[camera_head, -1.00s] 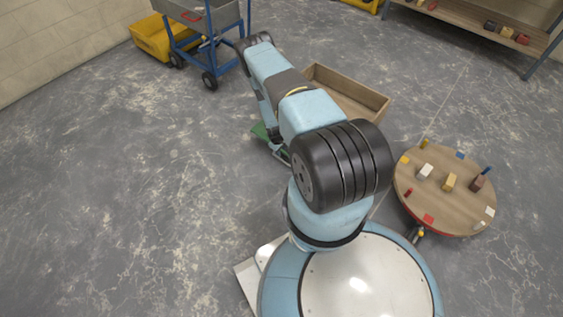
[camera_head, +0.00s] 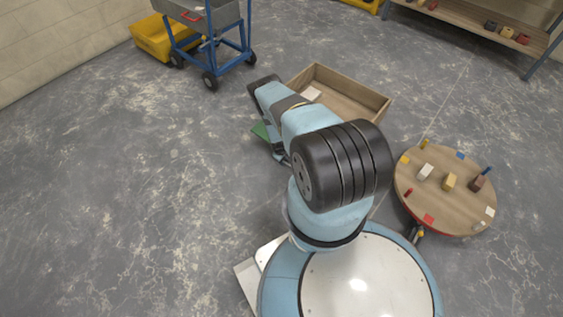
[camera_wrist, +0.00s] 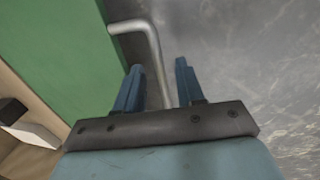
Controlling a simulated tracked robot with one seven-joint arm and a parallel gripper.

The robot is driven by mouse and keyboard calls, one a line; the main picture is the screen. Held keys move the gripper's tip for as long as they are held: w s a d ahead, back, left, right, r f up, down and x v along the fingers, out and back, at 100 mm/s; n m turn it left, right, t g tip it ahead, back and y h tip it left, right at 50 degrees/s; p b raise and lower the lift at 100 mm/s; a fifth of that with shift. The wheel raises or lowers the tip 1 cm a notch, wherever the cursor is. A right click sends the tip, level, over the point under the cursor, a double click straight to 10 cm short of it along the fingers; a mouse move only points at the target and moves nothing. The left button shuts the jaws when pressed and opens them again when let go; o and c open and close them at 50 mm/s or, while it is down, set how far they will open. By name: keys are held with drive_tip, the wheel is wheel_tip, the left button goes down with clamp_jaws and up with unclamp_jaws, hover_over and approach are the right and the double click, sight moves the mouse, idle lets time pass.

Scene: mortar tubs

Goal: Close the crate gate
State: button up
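The wooden crate (camera_head: 372,112) stands on the floor beyond my arm. Its green gate (camera_head: 261,131) shows as a small piece left of my arm, and it fills the left of the wrist view (camera_wrist: 60,45). A bent grey metal handle (camera_wrist: 150,48) sticks out from the gate. My gripper (camera_wrist: 158,75) is open, its two blue fingers apart with the handle bar running between them in the picture. Whether either finger touches the bar I cannot tell. In the head view my arm hides most of the gate and handle.
A white block (camera_wrist: 34,135) and a black block (camera_wrist: 11,111) lie in the crate. A round wooden table (camera_head: 445,205) with several small blocks stands at right. A blue trolley (camera_head: 212,50) and yellow tub (camera_head: 160,38) are back left. The left floor is clear.

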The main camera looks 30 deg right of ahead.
drive_tip(key=shift+d+f, duration=0.1)
drive_tip(key=shift+f, duration=0.3)
drive_tip(key=shift+c, duration=0.4)
clamp_jaws()
